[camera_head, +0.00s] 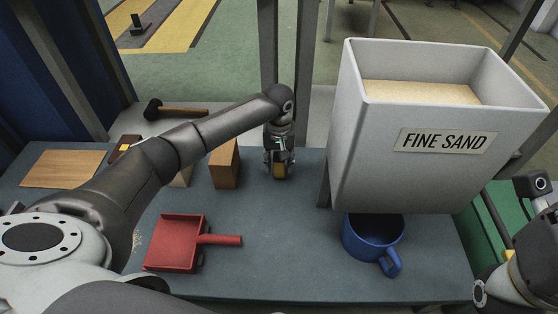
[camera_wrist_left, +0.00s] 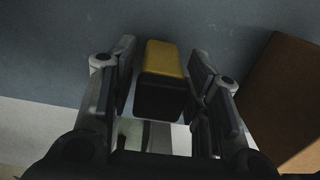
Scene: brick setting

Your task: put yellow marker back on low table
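The yellow marker (camera_wrist_left: 164,62), a block with a yellow side and a dark end, sits between the fingers of my left gripper (camera_wrist_left: 162,82). I cannot tell whether the marker touches the tabletop. My right arm is at the lower right edge; its fingers are not clear.
A wooden block (camera_head: 224,165) stands just left of my left gripper. A red dustpan (camera_head: 174,243) lies at the front left. A large sand hopper (camera_head: 430,170) and a blue mug (camera_head: 373,238) are on the right. A mallet (camera_head: 180,111) lies behind. The front middle is clear.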

